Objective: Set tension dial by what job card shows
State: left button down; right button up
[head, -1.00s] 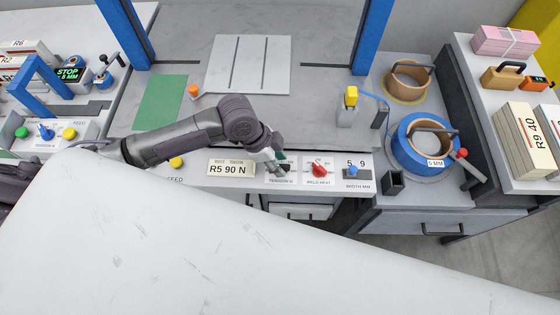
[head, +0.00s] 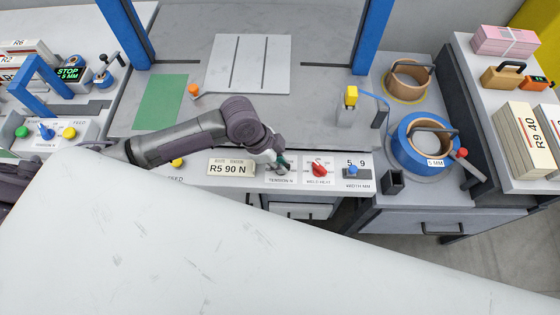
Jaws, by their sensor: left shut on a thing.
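The job card (head: 231,168) on the front panel reads "R5 90 N". Just right of it is the tension dial's plate (head: 281,181), labelled "TENSION N". My left gripper (head: 281,163) is over this plate, shut on the tension dial. The dial itself and its scale are mostly hidden behind the gripper, so its setting cannot be read. My right gripper is not in view.
Right of the tension plate are the red weld heat knob (head: 319,169) and the blue width knob (head: 352,170). A blue strap reel (head: 410,132) marked "5 MM" stands at right. A large white surface (head: 150,240) fills the foreground.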

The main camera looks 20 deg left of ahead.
pick_arm(q)
jog(key=shift+r, duration=0.1)
jog(key=m+g, duration=0.1)
jog(key=m, duration=0.2)
jog(key=shift+w+m, duration=0.15)
jog(key=shift+m, duration=0.25)
jog(key=m+g, duration=0.2)
jog(key=m, duration=0.2)
jog(key=shift+d+m, duration=0.1)
jog(key=shift+m, duration=0.2)
jog(key=c, duration=1.2)
grip_release()
jog(key=shift+y, duration=0.3)
jog(key=v, duration=1.2)
jog(key=shift+w, duration=0.2)
